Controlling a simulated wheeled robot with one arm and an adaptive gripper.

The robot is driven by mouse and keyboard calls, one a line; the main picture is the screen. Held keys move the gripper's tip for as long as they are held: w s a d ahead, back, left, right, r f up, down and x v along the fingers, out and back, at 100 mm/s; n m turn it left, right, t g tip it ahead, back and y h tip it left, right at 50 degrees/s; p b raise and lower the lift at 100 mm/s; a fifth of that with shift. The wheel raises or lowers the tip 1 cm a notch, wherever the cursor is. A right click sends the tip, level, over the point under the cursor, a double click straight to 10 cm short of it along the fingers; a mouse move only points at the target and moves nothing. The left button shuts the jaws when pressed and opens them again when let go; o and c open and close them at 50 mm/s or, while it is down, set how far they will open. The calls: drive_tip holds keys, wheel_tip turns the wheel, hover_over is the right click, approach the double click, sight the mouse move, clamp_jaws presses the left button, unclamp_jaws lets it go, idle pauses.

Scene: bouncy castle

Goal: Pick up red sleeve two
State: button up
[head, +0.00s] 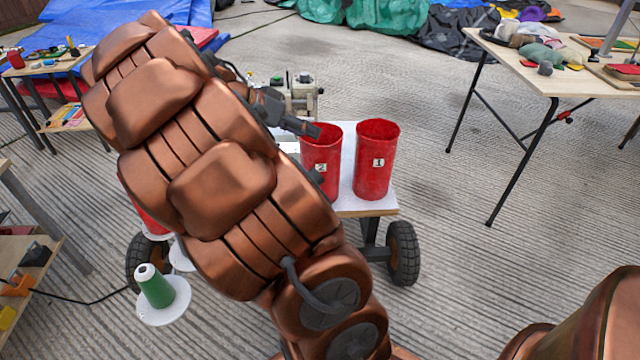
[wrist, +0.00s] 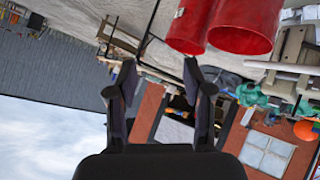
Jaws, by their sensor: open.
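Red sleeve two (head: 322,155) is an open-topped red cylinder with a white "2" label, upright on a small cart. Red sleeve one (head: 376,165), labelled "1", stands just right of it. My gripper (head: 314,152) is at the left side of sleeve two, its dark fingers overlapping the sleeve in the head view; contact cannot be told. In the wrist view my gripper (wrist: 163,88) is open with nothing held between its fingers. Two red sleeves show above the right finger there, and the small label is unreadable. My arm hides the cart's left part.
The wheeled cart (head: 366,209) has a white top. A machine (head: 300,92) stands behind the sleeves. A green thread cone (head: 156,288) sits on a white disc at lower left. A cluttered table (head: 540,78) is at right. Concrete between cart and table is clear.

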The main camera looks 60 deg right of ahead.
sight(337, 143)
drive_tip(key=w+d+f+m+g+h+b, duration=0.1)
drive_tip(key=w+d+f+m+b, duration=0.25)
drive_tip(key=d+f, duration=0.2)
drive_tip(key=w+d+f+m+h+b, duration=0.2)
drive_tip(key=w+d+f+b, duration=0.15)
drive_tip(key=f+b, duration=0.2)
drive_tip(key=shift+s+r+b+x, duration=0.15)
drive_tip(key=shift+b+x, duration=0.25)
drive_tip(key=shift+x, duration=1.05)
drive_tip(key=shift+s+b+x, duration=0.1)
drive_tip(key=shift+b+x, duration=0.25)
drive_tip(key=shift+x, duration=1.05)
drive_tip(key=shift+s+r+b+x, duration=0.15)
drive_tip(key=shift+b+x, duration=0.25)
drive_tip(key=shift+x, duration=1.05)
drive_tip(key=shift+a, duration=0.1)
drive_tip(key=shift+c, duration=0.3)
clamp_jaws()
